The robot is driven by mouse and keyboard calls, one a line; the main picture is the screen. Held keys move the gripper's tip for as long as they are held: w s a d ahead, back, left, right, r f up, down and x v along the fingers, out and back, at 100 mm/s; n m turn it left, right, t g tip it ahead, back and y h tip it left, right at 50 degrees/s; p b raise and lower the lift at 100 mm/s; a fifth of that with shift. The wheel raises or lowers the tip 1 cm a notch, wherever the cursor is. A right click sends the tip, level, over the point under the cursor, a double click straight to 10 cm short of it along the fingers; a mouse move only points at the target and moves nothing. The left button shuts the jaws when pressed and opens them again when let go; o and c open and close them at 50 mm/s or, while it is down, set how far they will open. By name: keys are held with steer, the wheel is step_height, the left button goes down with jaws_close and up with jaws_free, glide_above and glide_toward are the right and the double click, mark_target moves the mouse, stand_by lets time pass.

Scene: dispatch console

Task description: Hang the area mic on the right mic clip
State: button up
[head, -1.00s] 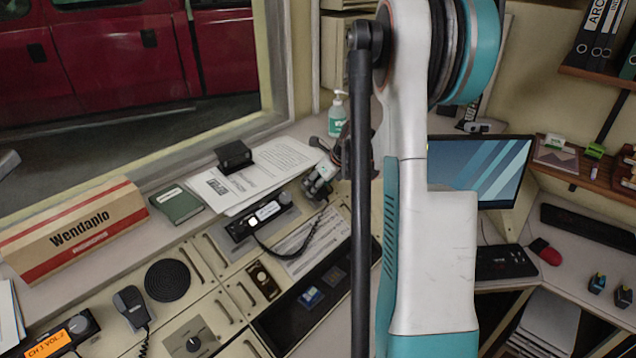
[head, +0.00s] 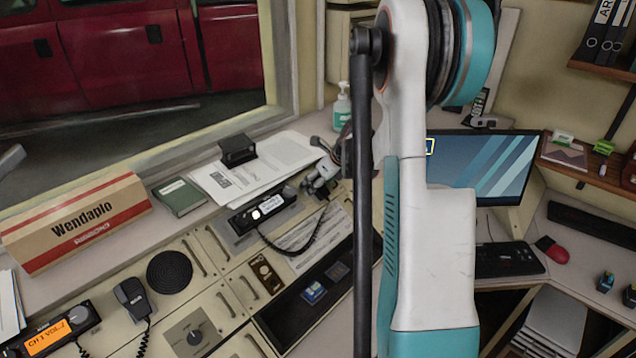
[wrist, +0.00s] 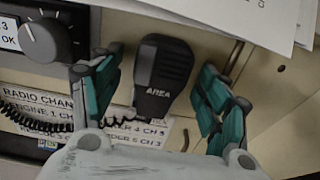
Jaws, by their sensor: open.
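The area mic (wrist: 163,76) is a black hand mic with a grille and the word AREA on its face. In the wrist view it lies between the spread green-padded fingers of my gripper (wrist: 158,84), with a visible gap on each side. In the head view my gripper (head: 324,174) is over the back of the console, partly behind my arm, and the mic is not clearly visible there. A coiled cord runs from the radio (head: 264,209) toward the gripper. I cannot make out the right mic clip in either view.
Papers (head: 255,172) and a small black box (head: 237,150) lie on the ledge behind the console. A sanitizer bottle (head: 342,108) stands near the gripper. Another hand mic (head: 132,294) is at front left beside a radio (head: 58,334). A monitor (head: 485,165) stands at right.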

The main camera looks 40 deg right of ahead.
steer(key=v, duration=1.2)
stand_by(0.4)
